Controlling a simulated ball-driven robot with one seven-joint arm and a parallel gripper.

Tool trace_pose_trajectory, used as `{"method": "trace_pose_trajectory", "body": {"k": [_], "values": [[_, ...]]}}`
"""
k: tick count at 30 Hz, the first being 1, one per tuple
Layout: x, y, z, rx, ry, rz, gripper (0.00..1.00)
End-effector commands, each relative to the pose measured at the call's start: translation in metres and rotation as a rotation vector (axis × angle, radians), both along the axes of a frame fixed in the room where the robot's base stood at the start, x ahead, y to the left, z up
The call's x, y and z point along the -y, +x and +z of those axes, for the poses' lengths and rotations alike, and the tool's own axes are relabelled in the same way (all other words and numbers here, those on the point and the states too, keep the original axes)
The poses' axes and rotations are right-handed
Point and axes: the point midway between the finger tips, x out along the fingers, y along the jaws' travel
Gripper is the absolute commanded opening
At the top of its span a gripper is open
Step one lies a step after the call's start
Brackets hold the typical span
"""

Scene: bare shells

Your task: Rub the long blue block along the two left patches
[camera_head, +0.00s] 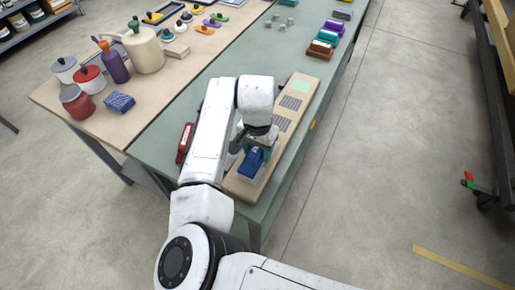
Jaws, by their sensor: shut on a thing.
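My gripper (254,149) points down over the near end of a long wooden board (272,148) and is shut on the blue block (252,162). The block is at the board's near end, over a pale patch (244,174) that it partly hides. I cannot tell whether the block touches it. Farther along the board are a grey patch (281,123), partly hidden by my wrist, another grey patch (291,102) and a light green patch (301,86) at the far end.
A red block (185,143) lies left of my arm on the green table (195,95). Several coloured blocks (325,37) stand at the far right. Pots (77,101), a large beige jug (144,50) and a blue cloth-like item (119,102) stand on the left tabletop. The table's right edge runs close beside the board.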

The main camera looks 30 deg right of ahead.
Motion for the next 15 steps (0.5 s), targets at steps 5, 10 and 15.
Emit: {"method": "trace_pose_trajectory", "body": {"k": [5, 10, 15], "values": [[0.0000, 0.0001, -0.0026, 0.000, 0.000, 0.000, 0.29], [0.0000, 0.0001, -0.0050, 0.000, 0.000, 0.000, 0.29], [0.0002, 0.0001, -0.0073, 0.001, -0.001, 0.001, 0.29]]}}
